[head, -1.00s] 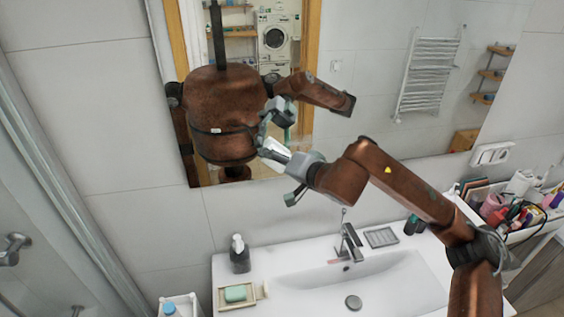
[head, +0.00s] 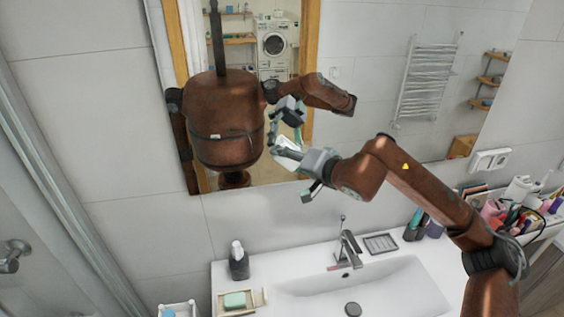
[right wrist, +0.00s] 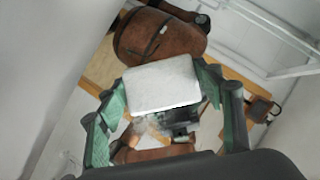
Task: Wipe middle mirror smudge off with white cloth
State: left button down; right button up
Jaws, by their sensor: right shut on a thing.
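The large mirror (head: 420,140) hangs on the tiled wall above the sink. My right gripper (head: 297,158) is at the lower left part of the mirror, shut on the white cloth (head: 288,154), a small pale pad at its tips. In the right wrist view, the cloth (right wrist: 162,84) sits between the green fingers of the gripper (right wrist: 163,95), facing the mirror. I cannot tell whether it touches the glass. My body and right arm are reflected. I cannot make out the middle smudge clearly among the reflections. My left gripper is out of view.
Below are the white sink (head: 390,285), a faucet (head: 347,250), a dark soap dispenser (head: 238,262) and a soap dish (head: 258,298). A cart with cosmetics (head: 525,215) stands at right behind my right arm. A white wall socket (head: 490,160) sits beside the mirror.

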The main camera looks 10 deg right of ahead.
aim_at(276, 161)
jog(key=d+b, duration=0.1)
jog(key=d, duration=0.6)
jog(key=shift+d, duration=0.4)
dwell(0.3)
jog(key=shift+a+b, duration=0.55)
jog(key=shift+a, duration=5.1)
jog(key=shift+w, duration=0.1)
jog(key=shift+s, duration=0.35)
jog(key=shift+s+b, duration=0.95)
jog(key=shift+s, duration=1.7)
